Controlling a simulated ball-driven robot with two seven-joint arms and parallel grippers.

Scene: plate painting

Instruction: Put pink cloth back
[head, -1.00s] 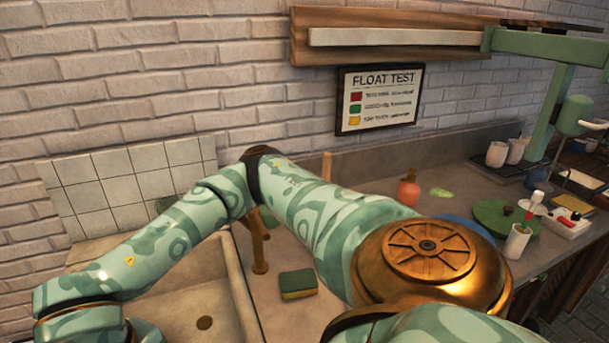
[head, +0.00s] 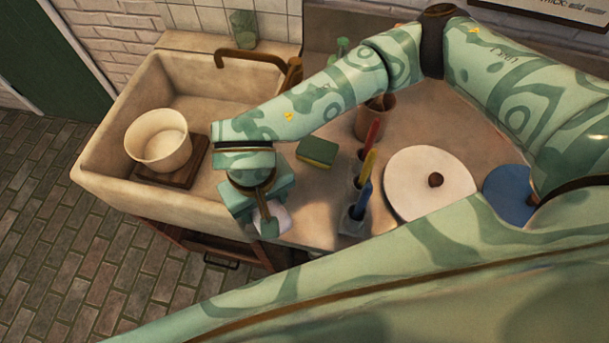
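A small pale, faintly pink piece that looks like the cloth (head: 281,218) is at the counter's front edge, right of the sink.
The sink (head: 107,143) at left holds a cream bowl (head: 160,140) on a brown block (head: 186,171). A green and yellow sponge (head: 318,151), colored-handled tools (head: 368,165), a white disc (head: 412,181) and a blue plate (head: 508,196) stand on the counter. The brown faucet (head: 250,61) is behind.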

